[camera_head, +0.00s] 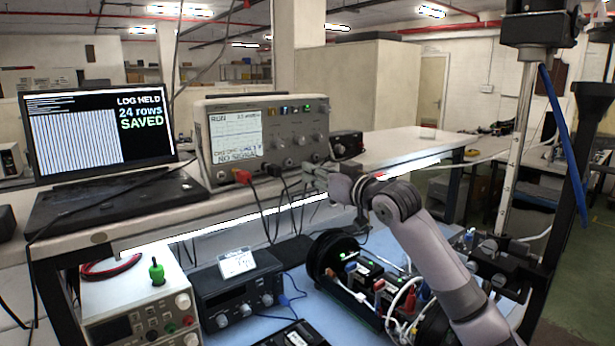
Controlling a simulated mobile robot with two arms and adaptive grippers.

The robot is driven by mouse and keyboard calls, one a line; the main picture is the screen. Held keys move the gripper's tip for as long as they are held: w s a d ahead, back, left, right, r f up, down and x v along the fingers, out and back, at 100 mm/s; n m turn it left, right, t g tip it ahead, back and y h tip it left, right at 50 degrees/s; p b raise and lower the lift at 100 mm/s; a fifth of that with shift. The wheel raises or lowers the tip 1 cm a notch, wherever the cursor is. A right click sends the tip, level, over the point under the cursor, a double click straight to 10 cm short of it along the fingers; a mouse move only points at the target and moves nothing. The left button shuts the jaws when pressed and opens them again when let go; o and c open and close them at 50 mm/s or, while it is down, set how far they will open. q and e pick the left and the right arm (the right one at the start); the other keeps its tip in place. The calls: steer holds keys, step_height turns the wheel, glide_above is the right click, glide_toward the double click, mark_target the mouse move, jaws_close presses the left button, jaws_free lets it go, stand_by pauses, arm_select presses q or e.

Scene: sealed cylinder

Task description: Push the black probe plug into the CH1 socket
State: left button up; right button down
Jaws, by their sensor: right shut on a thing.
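The oscilloscope (227,114) stands on the bench shelf, its screen reading RUN and NO SIGNAL. A red plug (242,176) and a black plug (273,170) show at its lower front edge, with dark cables hanging below. The CH1 socket cannot be made out, and whether the held plug touches a socket cannot be told. My left gripper is not in view.
A laptop (98,122) reading LOG HELD, 24 rows SAVED stands left of the oscilloscope. Below are a white bench instrument (125,290), a dark instrument (238,289) with a label card, and a black open cylinder frame (332,255) with electronics on a blue mat.

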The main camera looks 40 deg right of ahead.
steer(key=shift+s, duration=0.1)
steer(key=shift+w, duration=0.2)
steer(key=w+p, duration=0.2)
steer(key=shift+w+d+r, duration=0.15)
steer(key=shift+w+r, duration=0.05)
steer(key=shift+w, duration=0.2)
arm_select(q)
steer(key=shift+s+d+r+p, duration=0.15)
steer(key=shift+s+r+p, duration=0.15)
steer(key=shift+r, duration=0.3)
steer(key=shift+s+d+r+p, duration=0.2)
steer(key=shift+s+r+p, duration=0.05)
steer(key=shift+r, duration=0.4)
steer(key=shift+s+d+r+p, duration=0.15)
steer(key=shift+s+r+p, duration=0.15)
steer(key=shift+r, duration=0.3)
arm_select(e)
steer(key=shift+w+d+f, duration=0.1)
steer(key=shift+w+f, duration=0.1)
steer(key=shift+w, duration=1.25)
arm_select(q)
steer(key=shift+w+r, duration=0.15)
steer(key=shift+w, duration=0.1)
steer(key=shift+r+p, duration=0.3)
steer(key=shift+p, duration=0.15)
